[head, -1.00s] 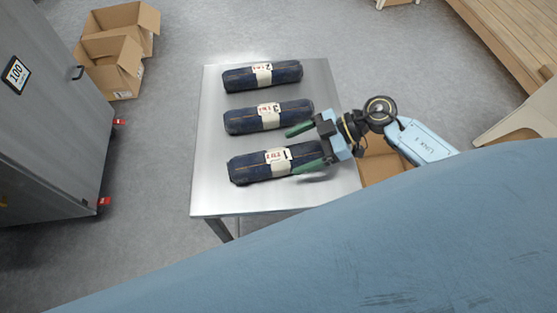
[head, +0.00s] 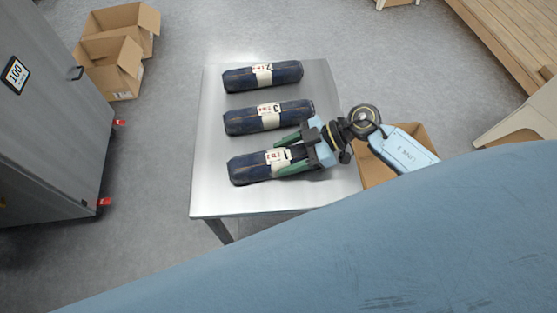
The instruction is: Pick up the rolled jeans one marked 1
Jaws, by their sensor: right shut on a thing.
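Three rolled jeans with white paper bands lie in a column on a metal table (head: 207,150). The nearest roll (head: 248,168), whose band showed a 1 a second ago, lies level at the front. My right gripper (head: 285,158) is shut on its right end, with green fingers on either side of the roll by the band. The fingers and gripper body hide that end and part of the label. The roll appears to rest on the table. My left gripper is not in view.
The middle roll (head: 240,121) lies just behind the gripper, and the far roll (head: 238,79) lies beyond it. A grey cabinet (head: 45,130) stands at the left. Open cardboard boxes (head: 110,72) sit behind it, and another box (head: 375,172) is right of the table.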

